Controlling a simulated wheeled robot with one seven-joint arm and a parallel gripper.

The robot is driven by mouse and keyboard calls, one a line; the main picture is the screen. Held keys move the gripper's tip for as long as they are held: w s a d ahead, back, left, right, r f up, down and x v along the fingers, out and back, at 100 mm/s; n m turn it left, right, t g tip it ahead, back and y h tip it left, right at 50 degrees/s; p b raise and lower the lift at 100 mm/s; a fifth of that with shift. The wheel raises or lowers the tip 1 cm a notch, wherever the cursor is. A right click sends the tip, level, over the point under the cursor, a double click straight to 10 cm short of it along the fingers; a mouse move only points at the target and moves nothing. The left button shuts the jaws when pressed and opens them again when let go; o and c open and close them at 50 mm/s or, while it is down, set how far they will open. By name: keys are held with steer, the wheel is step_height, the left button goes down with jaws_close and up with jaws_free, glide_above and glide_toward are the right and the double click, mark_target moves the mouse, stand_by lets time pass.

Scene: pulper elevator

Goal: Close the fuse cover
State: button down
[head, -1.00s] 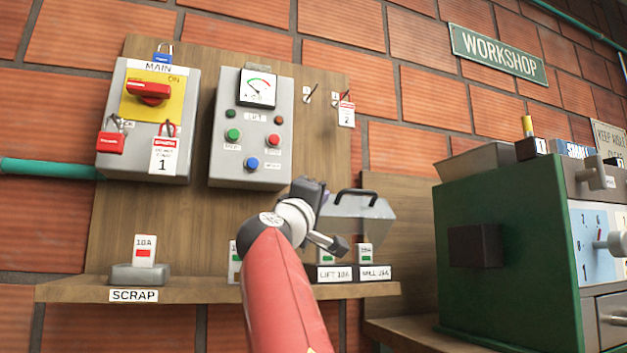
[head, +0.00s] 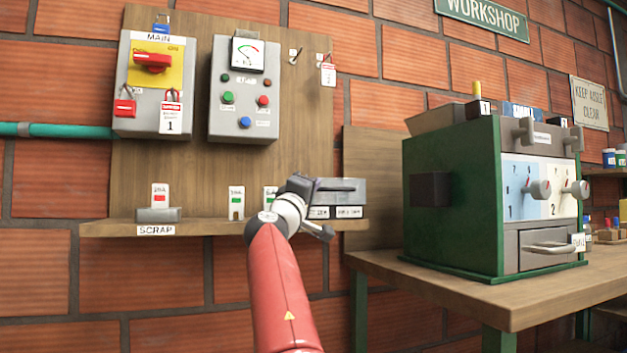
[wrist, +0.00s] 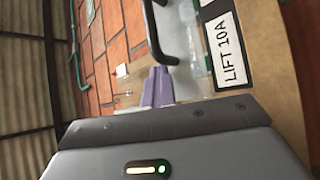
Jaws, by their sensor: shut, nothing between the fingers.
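The fuse cover (head: 342,190) is a grey box-like lid at the right end of the wooden shelf. It sits low and looks level, just above the fuse base with its white labels (head: 348,212). My gripper (head: 313,184) is shut and empty at the cover's left side, partly hiding it. In the wrist view the purple fingertips (wrist: 157,88) are together beside the cover's dark handle (wrist: 154,38) and the LIFT 10A label (wrist: 224,48). I cannot tell whether they touch the cover.
Fuses (head: 236,203) stand on the shelf (head: 215,228) left of my gripper, with a SCRAP holder (head: 158,215) farther left. The MAIN switch box (head: 155,85) and control box (head: 243,90) hang above. A green machine (head: 455,195) stands on a bench at right.

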steer(key=shift+w+f, duration=0.5)
steer(key=shift+f, duration=0.3)
steer(key=s+r+b+v, duration=0.1)
steer(key=b+v, duration=0.1)
steer(key=v, duration=0.6)
steer(key=shift+r, duration=0.25)
steer(key=shift+d, duration=0.1)
